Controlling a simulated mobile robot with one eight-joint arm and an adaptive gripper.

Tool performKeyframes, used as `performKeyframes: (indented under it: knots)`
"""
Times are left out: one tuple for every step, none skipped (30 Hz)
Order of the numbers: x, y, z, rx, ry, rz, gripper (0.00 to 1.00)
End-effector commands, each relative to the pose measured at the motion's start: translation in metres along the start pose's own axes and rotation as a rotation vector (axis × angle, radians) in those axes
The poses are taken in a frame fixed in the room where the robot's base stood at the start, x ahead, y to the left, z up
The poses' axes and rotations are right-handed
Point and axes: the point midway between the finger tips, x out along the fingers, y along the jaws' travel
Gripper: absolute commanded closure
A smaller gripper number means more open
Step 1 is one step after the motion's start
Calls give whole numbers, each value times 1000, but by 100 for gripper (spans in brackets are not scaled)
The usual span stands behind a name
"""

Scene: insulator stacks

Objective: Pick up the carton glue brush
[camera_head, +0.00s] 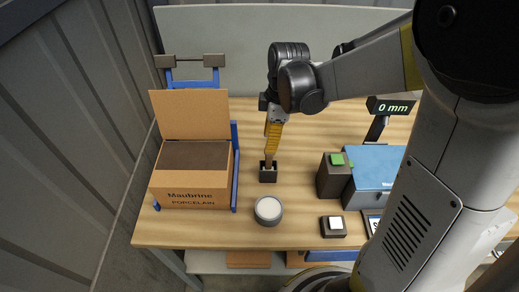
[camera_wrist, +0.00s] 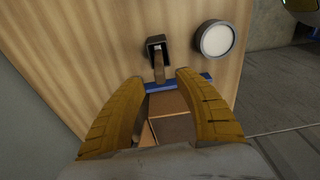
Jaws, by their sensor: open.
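The brush (camera_wrist: 159,68) shows in the wrist view as a brown handle standing out of a small black square holder (camera_wrist: 154,42). My gripper (camera_head: 270,150) has yellow fingers and is above the holder in the head view. In the wrist view my gripper (camera_wrist: 158,82) is open, with the handle's end near the gap between its fingertips. I cannot tell if they touch. The brush's lower end is hidden in the holder.
The open carton sits in a blue frame (camera_head: 235,170) at the left. The round pot (camera_head: 268,209) with a pale top is in front of the holder. A dark block (camera_head: 332,178), a blue box (camera_head: 374,175) and a small button box (camera_head: 333,227) stand at the right.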

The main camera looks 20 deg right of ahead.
Motion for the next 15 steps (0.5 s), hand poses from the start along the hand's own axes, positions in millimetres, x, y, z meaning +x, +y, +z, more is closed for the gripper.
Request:
performKeyframes:
  knots:
    - [12,0,0,0,0,0,60]
    - [17,0,0,0,0,1,60]
    - [22,0,0,0,0,1,60]
    - [25,0,0,0,0,1,60]
    - [28,1,0,1,0,1,60]
    - [30,1,0,1,0,1,60]
    - [31,0,0,1,0,1,60]
    - [32,0,0,1,0,1,60]
    - [35,0,0,2,0,1,60]
    - [37,0,1,2,0,1,60]
    - [40,0,1,2,0,1,60]
    - [46,0,1,2,0,1,60]
    - [50,1,2,2,0,1,60]
    - [56,1,2,2,0,1,60]
    - [63,0,3,2,0,1,60]
